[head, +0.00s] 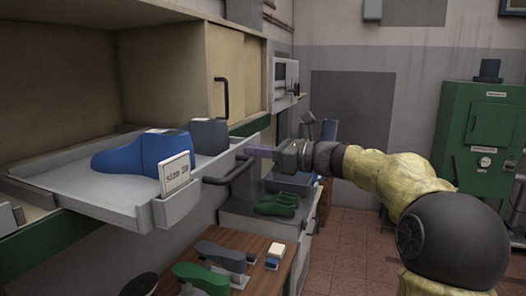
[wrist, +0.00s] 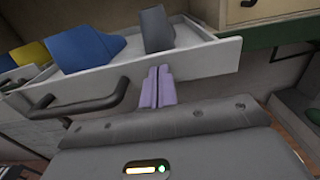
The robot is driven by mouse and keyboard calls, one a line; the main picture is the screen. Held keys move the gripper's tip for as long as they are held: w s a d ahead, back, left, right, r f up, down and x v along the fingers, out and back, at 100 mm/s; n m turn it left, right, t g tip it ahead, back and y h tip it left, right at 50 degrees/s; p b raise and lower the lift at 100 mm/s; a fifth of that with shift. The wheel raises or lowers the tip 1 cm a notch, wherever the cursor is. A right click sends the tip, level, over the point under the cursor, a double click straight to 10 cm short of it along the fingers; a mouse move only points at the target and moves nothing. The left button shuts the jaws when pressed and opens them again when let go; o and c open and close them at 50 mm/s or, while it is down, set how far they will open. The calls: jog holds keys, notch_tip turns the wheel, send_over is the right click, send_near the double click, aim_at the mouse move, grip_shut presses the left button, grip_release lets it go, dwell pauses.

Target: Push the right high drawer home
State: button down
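The right high drawer (head: 95,190) is a pale tray pulled out from the cabinet. A blue shoe last (head: 140,153) and a dark grey block (head: 208,136) lie in it. A "size 39" card (head: 174,174) stands at its near front corner. The drawer's dark bar handle (head: 229,171) also shows at the left in the wrist view (wrist: 75,105). My gripper (head: 258,152) is at the drawer's front, to the right of the handle. Its purple fingers (wrist: 159,87) are together and empty, pointing at the front panel (wrist: 205,65). I cannot tell whether they touch it.
A cabinet door (head: 238,75) with a dark handle is above the drawer. Below, a wooden bench (head: 215,238) carries green and grey lasts. A counter with green lasts (head: 276,204) and a blue bin (head: 290,182) stands behind my gripper. A green cabinet (head: 490,125) is at right.

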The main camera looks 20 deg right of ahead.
aim_at(228, 147)
jog(key=shift+x, duration=1.55)
jog(key=shift+p+x, duration=0.7)
jog(key=shift+x, duration=1.55)
jog(key=shift+p+x, duration=0.55)
jog(key=shift+x, duration=1.65)
jog(key=shift+w+a, duration=0.1)
jog(key=shift+p+x, duration=0.7)
jog(key=shift+x, duration=1.45)
